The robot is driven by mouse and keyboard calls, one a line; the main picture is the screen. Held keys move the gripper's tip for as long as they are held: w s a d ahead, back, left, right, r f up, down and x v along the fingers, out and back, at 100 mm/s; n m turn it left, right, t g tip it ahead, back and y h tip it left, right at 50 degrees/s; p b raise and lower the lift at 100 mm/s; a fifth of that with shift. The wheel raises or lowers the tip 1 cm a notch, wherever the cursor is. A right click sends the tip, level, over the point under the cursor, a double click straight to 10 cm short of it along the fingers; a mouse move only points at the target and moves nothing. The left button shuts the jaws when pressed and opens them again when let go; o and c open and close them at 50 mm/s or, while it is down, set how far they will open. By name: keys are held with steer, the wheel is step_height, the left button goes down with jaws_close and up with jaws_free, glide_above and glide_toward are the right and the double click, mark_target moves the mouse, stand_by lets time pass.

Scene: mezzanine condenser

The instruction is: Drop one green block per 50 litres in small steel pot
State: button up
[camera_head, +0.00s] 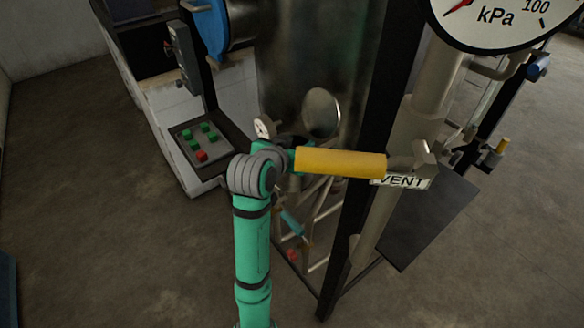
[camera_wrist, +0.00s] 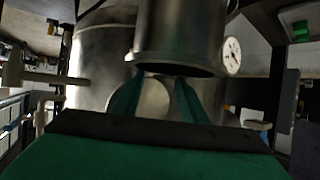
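Several green blocks (camera_head: 195,145) sit on a grey tray (camera_head: 210,165) at the left, beside one red block (camera_head: 201,155). My gripper (camera_head: 292,158) is in front of the large steel vessel, mostly hidden by the yellow handle. In the wrist view its two green fingers (camera_wrist: 158,80) stand apart, and I see nothing held between them. A steel cylinder with a dark open rim, perhaps the small steel pot (camera_wrist: 180,35), is just beyond the fingertips. I cannot tell whether they touch it. Its inside is hidden. No litre scale is readable.
A yellow handle (camera_head: 340,163) and a VENT label (camera_head: 402,182) are at my gripper's right. A dark post (camera_head: 370,130) and a large kPa gauge (camera_head: 500,18) stand near. A round steel disc (camera_head: 322,112) and a small gauge (camera_head: 264,128) are close behind.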

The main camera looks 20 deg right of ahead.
steer(key=v, duration=1)
steer(key=s+a+f+n+t+y, duration=0.25)
steer(key=s+f+n, duration=0.2)
steer(key=f, duration=0.75)
steer(key=s+a+f+n+t+y, duration=0.2)
steer(key=s+a+f+n, duration=0.3)
steer(key=f, duration=0.6)
steer(key=s+a+f+y, duration=0.1)
steer(key=s+a+f, duration=0.15)
steer(key=s, duration=0.45)
steer(key=s+a+f+y, duration=0.1)
steer(key=s+f+y, duration=0.15)
steer(key=s, duration=0.45)
steer(key=s+a+r+m+t, duration=0.1)
steer(key=s+a+r, duration=0.1)
steer(key=s, duration=1.3)
steer(key=shift+a, duration=0.35)
steer(key=shift+w+m, duration=0.1)
steer(key=shift+m, duration=0.15)
